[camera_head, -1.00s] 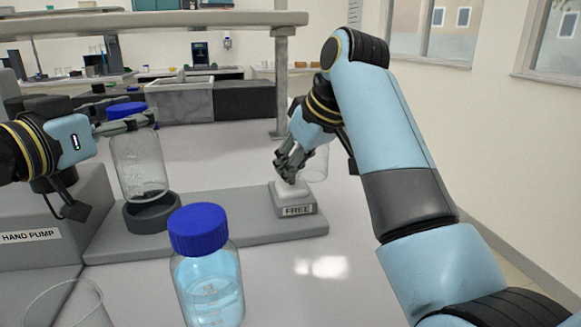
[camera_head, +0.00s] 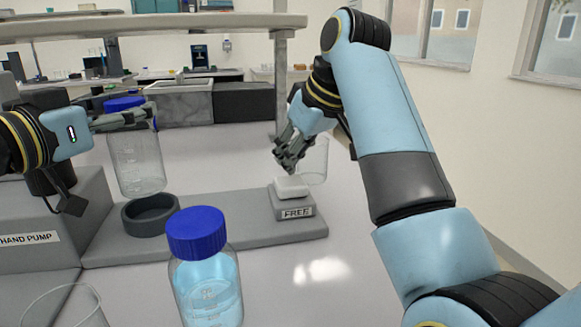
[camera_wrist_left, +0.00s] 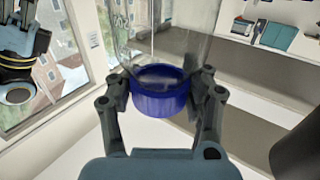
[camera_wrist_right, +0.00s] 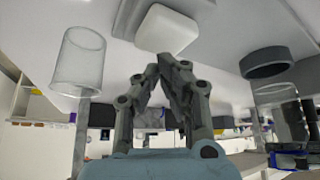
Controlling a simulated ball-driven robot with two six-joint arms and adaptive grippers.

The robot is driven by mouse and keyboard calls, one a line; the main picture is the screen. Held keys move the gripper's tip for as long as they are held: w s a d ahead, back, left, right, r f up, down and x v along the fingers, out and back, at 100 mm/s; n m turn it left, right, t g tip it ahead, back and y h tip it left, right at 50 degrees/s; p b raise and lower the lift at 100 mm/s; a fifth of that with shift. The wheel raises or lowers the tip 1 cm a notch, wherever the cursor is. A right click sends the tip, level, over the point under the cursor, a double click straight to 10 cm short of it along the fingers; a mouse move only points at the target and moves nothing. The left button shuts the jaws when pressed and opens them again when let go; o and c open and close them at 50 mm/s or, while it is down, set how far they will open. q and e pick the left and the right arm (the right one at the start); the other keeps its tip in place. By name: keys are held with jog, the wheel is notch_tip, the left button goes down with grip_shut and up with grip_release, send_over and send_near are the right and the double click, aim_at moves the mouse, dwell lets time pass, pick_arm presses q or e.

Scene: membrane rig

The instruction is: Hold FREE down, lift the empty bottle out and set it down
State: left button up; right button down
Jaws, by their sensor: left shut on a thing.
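The empty clear bottle (camera_head: 137,163) with a blue cap (camera_head: 123,104) hangs upright above the grey ring holder (camera_head: 150,216), clear of it. My left gripper (camera_head: 128,118) is shut on the bottle at its cap; the left wrist view shows both fingers around the blue cap (camera_wrist_left: 160,97). The FREE button (camera_head: 291,188) is a pale square pad on a grey block with a FREE label (camera_head: 296,213). My right gripper (camera_head: 281,168) is just above the pad, apart from it. In the right wrist view its fingertips (camera_wrist_right: 164,64) are together, with nothing between them.
A blue-capped bottle of blue liquid (camera_head: 208,282) stands in front of the rig. A clear beaker (camera_head: 314,160) stands behind the FREE block, another (camera_head: 66,308) at the front left. The HAND PUMP housing (camera_head: 30,240) is at left. The table right of the rig is clear.

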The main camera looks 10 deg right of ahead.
jog(key=shift+r, duration=2.3)
